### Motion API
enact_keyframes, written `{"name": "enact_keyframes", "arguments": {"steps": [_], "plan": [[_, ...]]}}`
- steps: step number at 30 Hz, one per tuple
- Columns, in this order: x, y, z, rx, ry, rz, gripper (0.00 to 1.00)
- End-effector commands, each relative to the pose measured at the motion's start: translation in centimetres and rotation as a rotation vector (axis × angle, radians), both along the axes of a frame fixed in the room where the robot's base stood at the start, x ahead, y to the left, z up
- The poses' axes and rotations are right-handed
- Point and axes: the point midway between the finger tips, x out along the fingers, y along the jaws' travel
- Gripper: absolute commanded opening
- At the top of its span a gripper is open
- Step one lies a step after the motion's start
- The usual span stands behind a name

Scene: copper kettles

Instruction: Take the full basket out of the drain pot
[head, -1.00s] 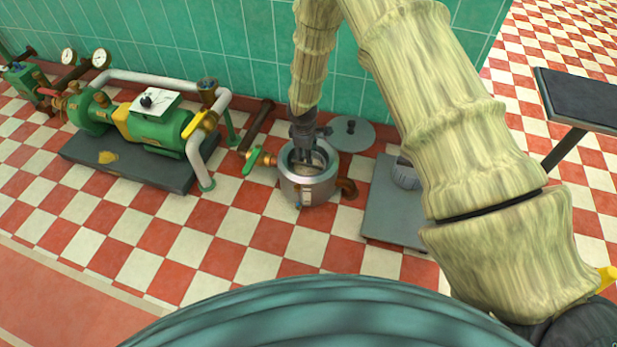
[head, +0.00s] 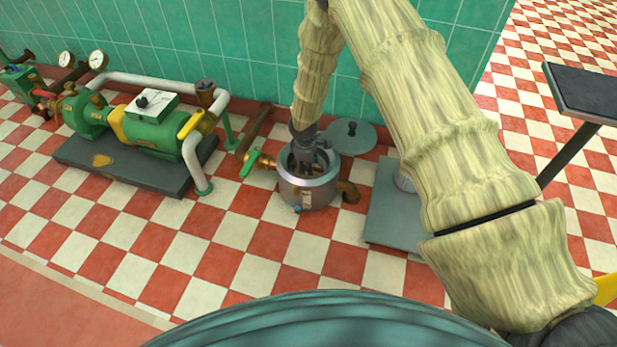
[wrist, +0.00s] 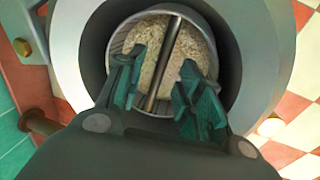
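The drain pot (head: 308,194) is a steel cylinder standing on the tiled floor, with its top open. In the wrist view its wide rim (wrist: 251,52) surrounds the basket (wrist: 205,22), which is filled with pale grainy stuff (wrist: 148,35). A dark bar handle (wrist: 166,62) crosses the basket's top. My gripper (wrist: 168,82) points down into the pot. Its two fingers are apart, one on each side of the bar, with gaps visible between. In the head view my gripper (head: 304,165) is partly hidden by the pot's rim, and the basket is barely visible.
A pipe with a green-handled valve (head: 250,163) joins the pot's left side, and a brown outlet (head: 349,192) sticks out right. A round lid (head: 352,137) lies behind. A grey plate (head: 388,219) lies to the right. A green pump (head: 152,127) stands left.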

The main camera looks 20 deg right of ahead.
Motion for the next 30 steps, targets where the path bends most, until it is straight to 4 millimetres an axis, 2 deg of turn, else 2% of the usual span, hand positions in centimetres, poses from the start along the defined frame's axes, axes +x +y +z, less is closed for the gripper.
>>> {"name": "enact_keyframes", "arguments": {"steps": [1, 6, 15, 16, 21, 22, 30], "plan": [[0.1, 0.0, -1.0, 0.000, 0.000, -0.001, 0.36], [0.5, -0.2, -2.6, -0.001, -0.001, 0.000, 0.36], [0.5, -0.2, -2.9, 0.000, 0.000, 0.000, 0.36], [0.5, -0.2, -2.9, 0.000, 0.000, 0.000, 0.34], [0.5, -0.2, -2.9, 0.000, 0.000, 0.000, 0.04], [0.5, -0.2, -2.9, 0.000, 0.000, 0.000, 0.00], [0.6, -0.2, -2.8, -0.001, -0.001, 0.000, 0.00]]}}
